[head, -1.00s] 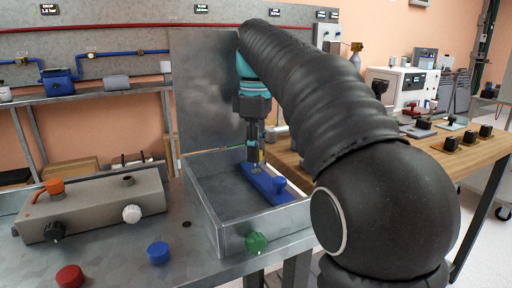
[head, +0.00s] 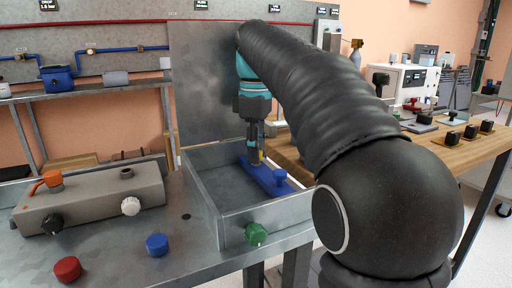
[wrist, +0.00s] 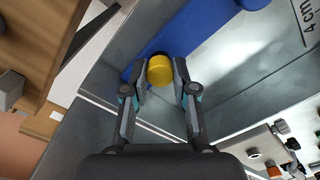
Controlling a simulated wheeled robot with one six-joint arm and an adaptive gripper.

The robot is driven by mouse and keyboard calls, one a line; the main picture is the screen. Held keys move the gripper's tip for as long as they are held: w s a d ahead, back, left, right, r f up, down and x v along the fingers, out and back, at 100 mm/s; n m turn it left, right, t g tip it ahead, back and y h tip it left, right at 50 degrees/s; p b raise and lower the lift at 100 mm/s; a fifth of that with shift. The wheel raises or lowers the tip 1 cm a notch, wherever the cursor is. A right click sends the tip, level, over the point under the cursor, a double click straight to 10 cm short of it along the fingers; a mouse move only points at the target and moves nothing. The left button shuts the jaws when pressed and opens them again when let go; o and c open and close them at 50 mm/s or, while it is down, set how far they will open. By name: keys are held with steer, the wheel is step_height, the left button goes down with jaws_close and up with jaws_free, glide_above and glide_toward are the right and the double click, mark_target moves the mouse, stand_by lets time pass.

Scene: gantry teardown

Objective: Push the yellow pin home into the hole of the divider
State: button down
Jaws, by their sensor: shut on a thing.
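The yellow pin (wrist: 160,69) shows its round head in the wrist view, between the two fingertips of my gripper (wrist: 160,76). The fingers are shut on it. In the head view my gripper (head: 256,155) points down into the metal tray, over the far end of the blue divider (head: 268,179). Only a small bit of the pin's yellow (head: 262,154) shows there. The divider also runs behind the pin in the wrist view (wrist: 195,35). The hole and the pin's lower part are hidden, so I cannot tell how deep the pin sits.
The metal tray (head: 218,213) has walls around the divider and a green knob (head: 256,234) on its front. A grey block (head: 92,200) with knobs stands at left. A blue cap (head: 157,245) and a red cap (head: 68,269) lie in front. A metal panel (head: 200,90) stands behind.

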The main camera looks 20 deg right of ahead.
steer(key=shift+f+b, duration=0.3)
steer(key=shift+f, duration=0.3)
steer(key=c, duration=0.8)
jaws_free()
steer(key=shift+c, duration=0.2)
steer(key=shift+r, duration=0.15)
steer(key=shift+r, duration=3.6)
step_height(320, 180, up, 4)
steer(key=p, duration=0.5)
